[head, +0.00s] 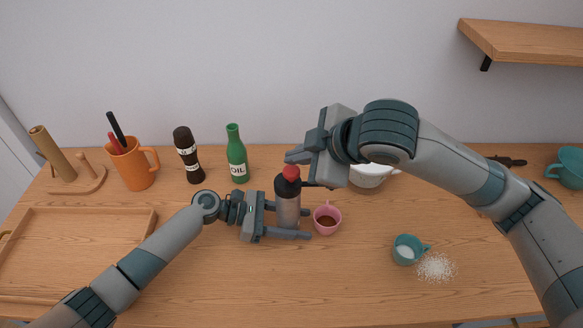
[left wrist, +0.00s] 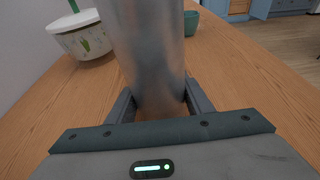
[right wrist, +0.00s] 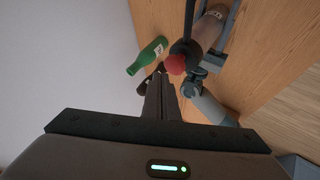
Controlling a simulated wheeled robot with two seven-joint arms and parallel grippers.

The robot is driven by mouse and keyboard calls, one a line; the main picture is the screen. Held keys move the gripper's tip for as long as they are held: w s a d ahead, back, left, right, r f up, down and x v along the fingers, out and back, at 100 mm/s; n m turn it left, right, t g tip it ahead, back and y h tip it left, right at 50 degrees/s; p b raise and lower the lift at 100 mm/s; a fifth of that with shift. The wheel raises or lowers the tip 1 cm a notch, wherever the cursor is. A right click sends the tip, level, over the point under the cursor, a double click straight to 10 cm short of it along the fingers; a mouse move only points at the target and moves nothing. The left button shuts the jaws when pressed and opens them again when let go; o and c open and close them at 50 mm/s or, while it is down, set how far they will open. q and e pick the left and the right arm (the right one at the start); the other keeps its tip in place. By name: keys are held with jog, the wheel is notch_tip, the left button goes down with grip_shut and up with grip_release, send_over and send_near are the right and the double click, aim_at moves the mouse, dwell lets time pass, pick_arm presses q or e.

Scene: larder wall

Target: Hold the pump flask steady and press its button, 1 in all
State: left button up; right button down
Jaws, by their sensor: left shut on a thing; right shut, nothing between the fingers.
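The pump flask (head: 288,212) stands upright on the table, with a grey metal body, a black top and a red button (head: 291,172). My left gripper (head: 291,222) is shut on its body from the left. In the left wrist view the metal body (left wrist: 152,50) stands between both fingers. My right gripper (head: 289,157) is shut and empty, its fingertips just above and near the red button. In the right wrist view the button (right wrist: 175,64) shows beside the shut fingers (right wrist: 161,80); I cannot tell whether they touch. A dark spout points right from the flask's top.
A pink cup (head: 327,226) with dark liquid stands just right of the flask. A green oil bottle (head: 237,158), a dark grinder (head: 188,158) and a white bowl (head: 370,179) stand behind. A teal cup (head: 405,252) and spilled white grains (head: 436,268) lie right. The front middle is clear.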

aim_at(296, 172)
jog(key=shift+r, duration=0.1)
jog(key=shift+r, duration=2.4)
pick_arm(q)
jog(key=o, duration=0.9)
jog(key=shift+c, duration=0.2)
jog(key=shift+a, duration=0.1)
jog(key=v, duration=1.2)
